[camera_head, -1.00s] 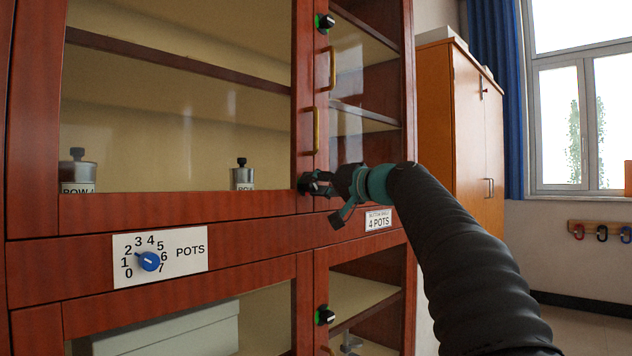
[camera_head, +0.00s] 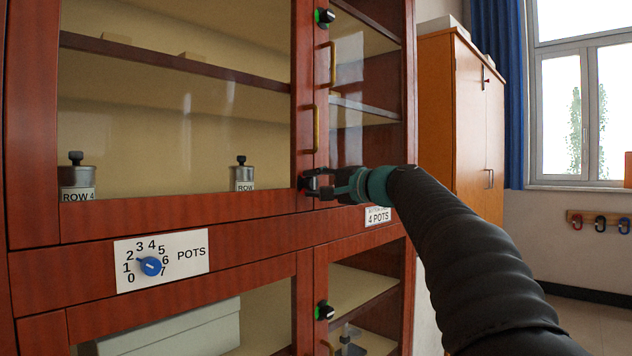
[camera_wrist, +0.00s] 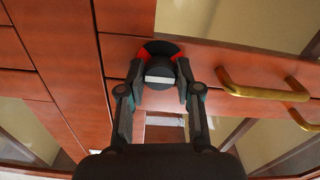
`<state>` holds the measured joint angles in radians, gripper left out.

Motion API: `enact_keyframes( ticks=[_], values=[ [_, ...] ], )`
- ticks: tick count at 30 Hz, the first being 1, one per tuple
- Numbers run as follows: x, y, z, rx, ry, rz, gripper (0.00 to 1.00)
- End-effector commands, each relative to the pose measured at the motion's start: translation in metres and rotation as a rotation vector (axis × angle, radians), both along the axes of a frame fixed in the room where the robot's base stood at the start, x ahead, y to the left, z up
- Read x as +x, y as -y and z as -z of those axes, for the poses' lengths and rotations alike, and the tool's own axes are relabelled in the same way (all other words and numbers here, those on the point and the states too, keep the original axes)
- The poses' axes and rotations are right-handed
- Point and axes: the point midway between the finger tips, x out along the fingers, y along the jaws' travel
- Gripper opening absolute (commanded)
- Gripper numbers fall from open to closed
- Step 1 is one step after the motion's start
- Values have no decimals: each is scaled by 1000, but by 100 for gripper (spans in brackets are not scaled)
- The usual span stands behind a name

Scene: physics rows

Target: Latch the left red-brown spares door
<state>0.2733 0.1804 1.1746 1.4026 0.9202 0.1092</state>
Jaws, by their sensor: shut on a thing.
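The left red-brown door (camera_head: 180,208) has a glass pane and looks closed or nearly so in the head view. My gripper (camera_head: 312,184) is at the lower right corner of its frame. In the wrist view my gripper (camera_wrist: 160,84) has its two fingers shut on a round dark latch knob (camera_wrist: 159,70), one finger on each side. The knob has a pale bar across its face, and red shows on the plate around it. In the head view the fingers mostly hide this knob.
A brass handle (camera_head: 316,128) is just above my gripper; it also shows in the wrist view (camera_wrist: 262,91). Knobs with green marks sit above (camera_head: 324,17) and below (camera_head: 325,311). Pots (camera_head: 77,178) stand behind the glass. A dial plate (camera_head: 162,260) is on the rail below.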

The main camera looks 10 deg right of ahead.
Motion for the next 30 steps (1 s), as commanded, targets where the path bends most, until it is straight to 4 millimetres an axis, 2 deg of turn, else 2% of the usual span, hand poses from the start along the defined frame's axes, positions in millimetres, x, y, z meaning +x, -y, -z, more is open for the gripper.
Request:
enact_keyframes(
  ticks=[16,17,19,30],
  values=[
    [0,1,-2,20,-10,3,0],
    [0,1,-2,20,-10,3,41],
    [0,1,-1,19,-11,4,59],
    [-2,1,-1,18,-11,1,59]
  ],
)
